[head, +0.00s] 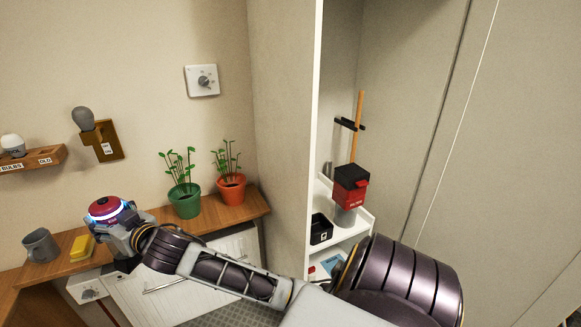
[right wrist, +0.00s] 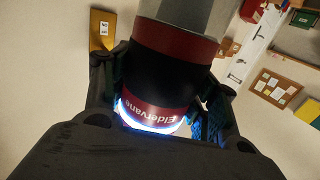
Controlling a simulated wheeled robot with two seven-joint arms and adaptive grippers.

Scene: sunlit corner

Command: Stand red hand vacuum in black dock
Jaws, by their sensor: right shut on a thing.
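The red hand vacuum (head: 107,207) is in my right gripper (head: 118,236), at the left of the head view above the wooden counter. In the right wrist view the vacuum (right wrist: 172,55) has a red and black body marked "Eldervane", a glowing blue-white ring and a grey end. The fingers of my right gripper (right wrist: 163,85) press on it from both sides. A small open black box (head: 321,229), which looks like the dock, stands on a white shelf right of the wall corner, well apart from the vacuum. My left gripper is not in view.
A grey mug (head: 40,246) and yellow sponge (head: 81,247) are close to my right gripper. A green pot (head: 185,203) and an orange pot (head: 231,189) hold plants on the counter. A red and black box (head: 350,186) stands beside the black box. A white upright panel (head: 315,120) edges the shelves.

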